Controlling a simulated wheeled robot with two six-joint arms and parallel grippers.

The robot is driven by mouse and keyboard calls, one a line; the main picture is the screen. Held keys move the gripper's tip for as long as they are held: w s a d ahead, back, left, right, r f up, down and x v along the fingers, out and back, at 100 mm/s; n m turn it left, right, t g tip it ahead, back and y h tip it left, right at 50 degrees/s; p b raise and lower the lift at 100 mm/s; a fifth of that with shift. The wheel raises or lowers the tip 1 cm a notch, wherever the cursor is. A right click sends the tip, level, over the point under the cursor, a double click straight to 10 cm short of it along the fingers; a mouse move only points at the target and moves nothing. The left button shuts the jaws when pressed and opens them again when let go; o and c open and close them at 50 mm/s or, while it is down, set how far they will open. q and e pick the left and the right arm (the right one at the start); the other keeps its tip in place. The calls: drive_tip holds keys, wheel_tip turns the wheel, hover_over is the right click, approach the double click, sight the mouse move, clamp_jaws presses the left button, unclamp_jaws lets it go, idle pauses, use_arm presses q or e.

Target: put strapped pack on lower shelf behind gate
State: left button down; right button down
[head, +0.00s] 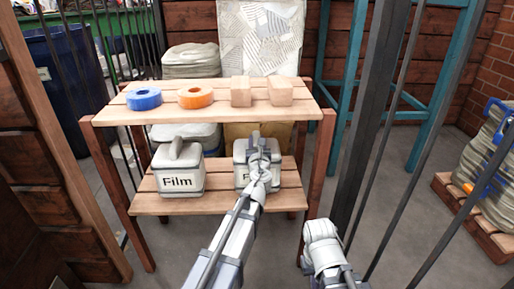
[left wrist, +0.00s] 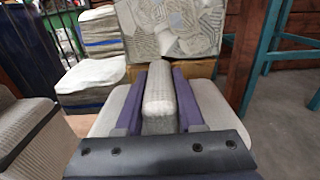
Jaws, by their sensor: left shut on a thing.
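The lower shelf (head: 222,202) is a slatted wooden board under an upper board. A pale box lettered "Film" with a top handle (head: 243,178) sits on its right part; its top also shows in the left wrist view (left wrist: 108,118). My left gripper (head: 260,150) is shut on that handle, with a purple finger on each side in the left wrist view (left wrist: 159,98). The arm hides part of the box. A second "Film" box (head: 182,180) stands to the left on the same shelf. I cannot tell which item is the strapped pack.
The upper shelf (head: 215,112) holds a blue ring (head: 144,98), an orange ring (head: 195,96) and two wooden blocks (head: 241,91). Dark bars and a post (head: 372,110) stand at right, beside a pallet (head: 470,215) with a blue-strapped stack (head: 492,170). Floor shows between.

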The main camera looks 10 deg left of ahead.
use_arm(q)
drive_tip(key=shift+f, duration=0.5)
drive_tip(key=shift+f+b, duration=0.15)
drive_tip(key=shift+b, duration=0.2)
drive_tip(key=c, duration=0.5)
unclamp_jaws()
drive_tip(key=shift+r, duration=0.2)
drive_tip(key=v, duration=1.2)
